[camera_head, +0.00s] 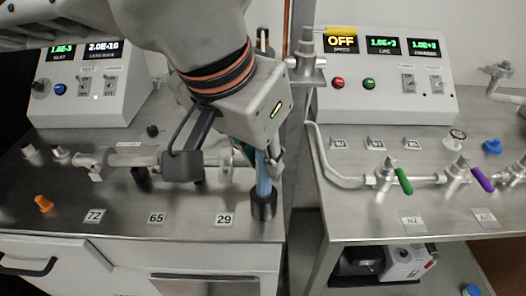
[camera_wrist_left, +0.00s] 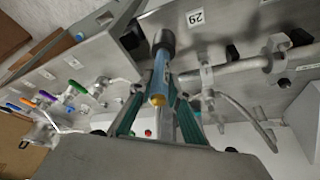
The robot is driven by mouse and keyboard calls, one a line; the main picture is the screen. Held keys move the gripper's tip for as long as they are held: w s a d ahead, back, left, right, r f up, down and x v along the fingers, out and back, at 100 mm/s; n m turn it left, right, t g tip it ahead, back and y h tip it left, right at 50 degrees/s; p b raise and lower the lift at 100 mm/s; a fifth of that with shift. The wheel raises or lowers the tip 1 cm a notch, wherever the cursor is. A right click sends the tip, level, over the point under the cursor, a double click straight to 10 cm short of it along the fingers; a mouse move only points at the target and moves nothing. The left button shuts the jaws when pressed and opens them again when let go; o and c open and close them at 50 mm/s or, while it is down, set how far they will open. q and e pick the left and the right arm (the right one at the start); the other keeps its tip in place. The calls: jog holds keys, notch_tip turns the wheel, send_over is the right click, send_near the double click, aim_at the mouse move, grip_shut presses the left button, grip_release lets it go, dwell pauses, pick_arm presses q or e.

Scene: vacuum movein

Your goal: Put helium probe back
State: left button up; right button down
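The helium probe, a light blue rod (camera_head: 263,174), stands upright with its lower end in a dark round holder (camera_head: 264,206) beside the 29 label. In the left wrist view, the probe (camera_wrist_left: 160,75) has a yellow tip toward the camera and its far end in the grey holder (camera_wrist_left: 163,40). My left gripper (camera_head: 262,160) is over it, with one finger on each side. In the left wrist view, the teal-lined fingers (camera_wrist_left: 158,98) come close to the rod. I cannot tell if they touch it. My right gripper is not in view.
The 29 label (camera_head: 225,220) lies left of the holder, with labels 65 and 72 further left. Metal piping (camera_head: 135,158) crosses behind. An upright post stands close right, then a bench with green (camera_head: 404,181) and purple valve handles. An orange knob (camera_head: 43,203) sits far left.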

pick_arm(q)
jog(key=shift+o, duration=1.3)
jog(key=shift+r, duration=0.1)
jog(key=shift+r, duration=0.3)
jog(key=p+v, duration=0.2)
jog(key=v, duration=1)
jog(key=shift+p, duration=0.35)
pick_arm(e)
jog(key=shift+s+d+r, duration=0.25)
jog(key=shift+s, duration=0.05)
